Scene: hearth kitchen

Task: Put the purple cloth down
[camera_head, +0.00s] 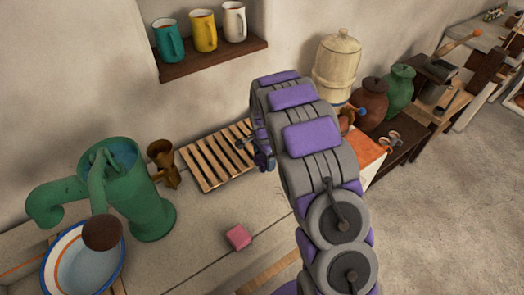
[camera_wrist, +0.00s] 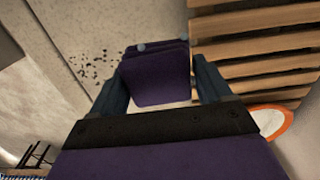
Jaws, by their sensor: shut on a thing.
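The purple cloth (camera_wrist: 155,85) is a dark folded square in the wrist view. It sits between the two blue fingers of my gripper (camera_wrist: 160,68), which is shut on it. In the head view my gripper (camera_head: 262,152) is mostly hidden behind my arm, at the right end of the wooden slatted rack (camera_head: 212,160); I cannot make out the cloth there. In the wrist view the slatted rack (camera_wrist: 262,66) lies just right of the cloth, and a pale speckled surface (camera_wrist: 95,30) lies to its left. I cannot tell the cloth's height above them.
A green pump (camera_head: 130,190) and a blue-rimmed basin (camera_head: 62,268) stand at left. A brass-coloured vessel (camera_head: 163,165) stands beside the rack. A pink block (camera_head: 237,237) lies on the counter (camera_head: 200,250), with bare counter around it. Jars (camera_head: 398,88) stand at right.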

